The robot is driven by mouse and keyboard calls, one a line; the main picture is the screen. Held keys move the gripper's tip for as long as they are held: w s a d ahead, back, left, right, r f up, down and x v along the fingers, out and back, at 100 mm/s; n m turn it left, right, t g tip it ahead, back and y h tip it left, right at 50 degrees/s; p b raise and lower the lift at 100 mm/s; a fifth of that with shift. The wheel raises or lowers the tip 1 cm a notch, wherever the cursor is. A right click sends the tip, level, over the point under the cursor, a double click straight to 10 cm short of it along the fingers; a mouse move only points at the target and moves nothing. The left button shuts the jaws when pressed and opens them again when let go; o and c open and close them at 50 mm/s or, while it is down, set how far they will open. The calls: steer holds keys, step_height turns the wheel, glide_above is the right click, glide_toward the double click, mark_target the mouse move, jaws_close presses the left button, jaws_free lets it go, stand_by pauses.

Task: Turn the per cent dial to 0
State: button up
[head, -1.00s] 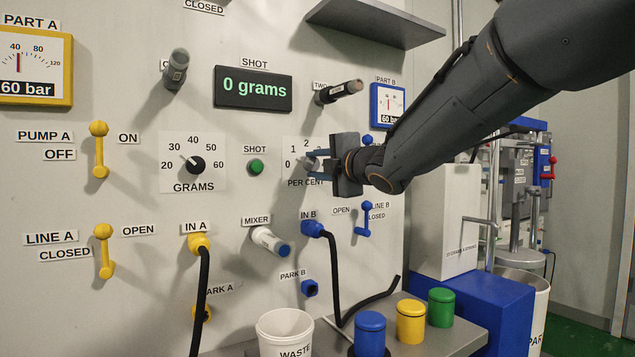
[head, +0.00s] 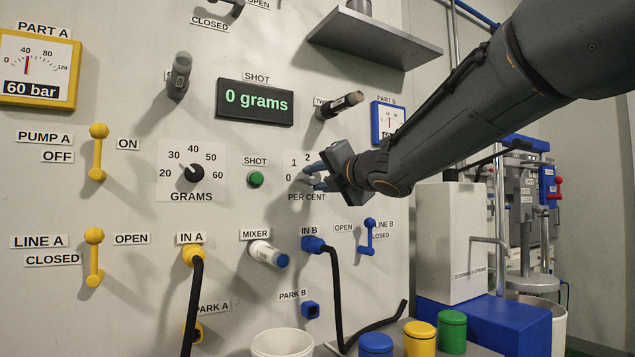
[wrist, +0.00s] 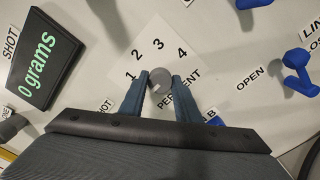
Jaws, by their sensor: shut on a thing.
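The per cent dial is a small grey knob (wrist: 159,80) on a white scale plate (wrist: 139,57) marked 1 to 4 in the wrist view; the head view also shows a 0 at its left. My gripper (wrist: 161,90) has its two blue fingers on either side of the knob, shut on it. In the head view my gripper (head: 316,179) reaches the plate from the right and covers its right part. The PER CENT label (head: 307,197) shows below the fingers.
The grams dial (head: 193,173) and green shot button (head: 256,179) are left of the plate. The shot display (head: 255,102) reads 0 grams. A dark rod (head: 340,105) sticks out above my gripper. The blue Line B lever (head: 369,237) is below right.

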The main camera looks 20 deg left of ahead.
steer(key=o, duration=1)
steer(key=shift+o, duration=0.2)
steer(key=v, duration=0.7)
steer(key=shift+s+d, duration=0.25)
steer(key=shift+s, duration=0.05)
steer(key=shift+f, duration=0.1)
